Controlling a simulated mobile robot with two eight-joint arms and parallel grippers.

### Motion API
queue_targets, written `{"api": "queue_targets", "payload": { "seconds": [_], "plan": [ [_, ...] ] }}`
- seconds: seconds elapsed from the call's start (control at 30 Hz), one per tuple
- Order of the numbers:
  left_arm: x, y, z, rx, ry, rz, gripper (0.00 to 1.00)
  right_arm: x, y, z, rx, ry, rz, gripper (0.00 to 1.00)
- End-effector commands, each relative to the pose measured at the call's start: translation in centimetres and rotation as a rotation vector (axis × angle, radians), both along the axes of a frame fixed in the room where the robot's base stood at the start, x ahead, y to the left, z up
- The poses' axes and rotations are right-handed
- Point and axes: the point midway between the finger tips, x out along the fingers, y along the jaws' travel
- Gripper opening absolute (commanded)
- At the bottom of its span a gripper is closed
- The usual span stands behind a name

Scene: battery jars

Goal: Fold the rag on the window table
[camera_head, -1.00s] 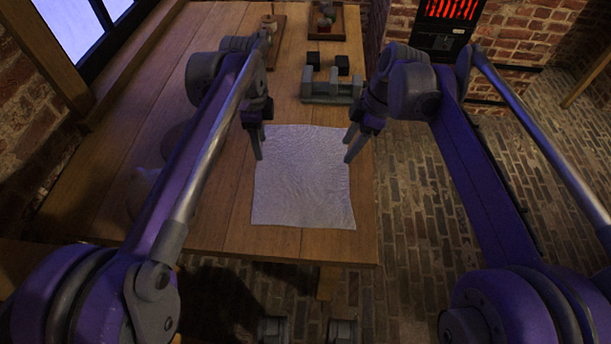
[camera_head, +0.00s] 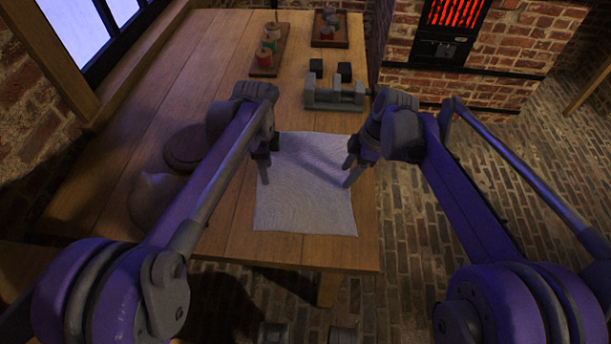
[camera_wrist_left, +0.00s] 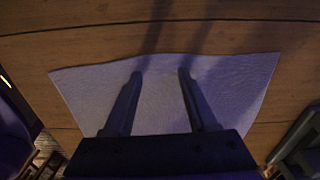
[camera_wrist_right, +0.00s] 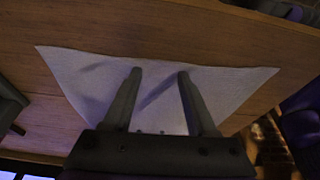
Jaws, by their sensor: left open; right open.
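The rag (camera_head: 305,205) is a pale, square cloth lying flat and unfolded near the front right edge of the wooden table (camera_head: 215,235). My left gripper (camera_head: 266,170) is over the rag's left side, open and empty. My right gripper (camera_head: 350,172) is over its right side, open and empty. In the left wrist view the rag (camera_wrist_left: 160,90) spreads under the open fingers (camera_wrist_left: 160,75). In the right wrist view the rag (camera_wrist_right: 155,95) also lies beneath the open fingers (camera_wrist_right: 157,73). I cannot tell whether the fingertips touch the cloth.
A grey metal vise-like fixture (camera_head: 335,97) sits behind the rag. Two trays with small items, a left tray (camera_head: 262,68) and a right tray (camera_head: 330,42), are farther back. Round brown objects (camera_head: 155,195) stand left of my left arm. The table's right edge is close to the rag.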

Motion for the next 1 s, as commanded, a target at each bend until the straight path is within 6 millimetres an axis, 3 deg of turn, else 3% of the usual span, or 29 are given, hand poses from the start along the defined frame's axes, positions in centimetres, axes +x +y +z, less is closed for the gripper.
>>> {"api": "queue_targets", "payload": {
  "seconds": [0.13,0.77,1.0],
  "plan": [
    [0.04,0.00,-0.51,0.000,0.002,0.000,0.57,0.05,0.00,-0.51,0.000,0.002,0.000,0.57],
    [0.03,0.00,-0.43,0.000,0.001,0.000,0.00,0.04,-0.01,-0.42,-0.001,0.001,0.000,0.00],
    [0.03,0.00,-0.45,0.000,0.001,0.000,0.00,0.04,-0.01,-0.42,-0.001,0.001,0.000,0.00]
  ]
}}
